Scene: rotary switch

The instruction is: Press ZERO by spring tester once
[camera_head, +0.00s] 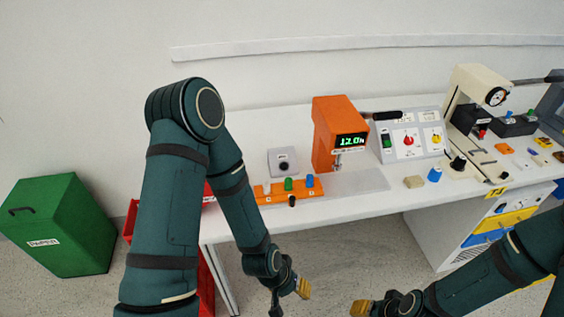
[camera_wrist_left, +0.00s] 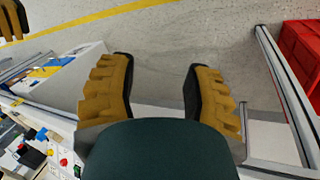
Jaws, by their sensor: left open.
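The orange spring tester (camera_head: 328,145) stands upright on the white bench, with a green display reading about 12.0. An orange strip with white, green, blue and black buttons or knobs (camera_head: 290,190) lies in front of it to the left. I cannot read a ZERO label on any button. My left gripper (camera_head: 292,291) hangs in front of the bench's front edge, apart from the tester and strip. In the left wrist view its yellow fingers (camera_wrist_left: 160,80) are spread with nothing between them. My right gripper (camera_head: 362,308) is low at the bottom edge; its opening cannot be made out.
A panel with red and yellow knobs (camera_head: 408,141) and a cream press (camera_head: 470,100) stand to the right. A green bin (camera_head: 62,225) and red crates (camera_head: 130,220) are on the floor at left.

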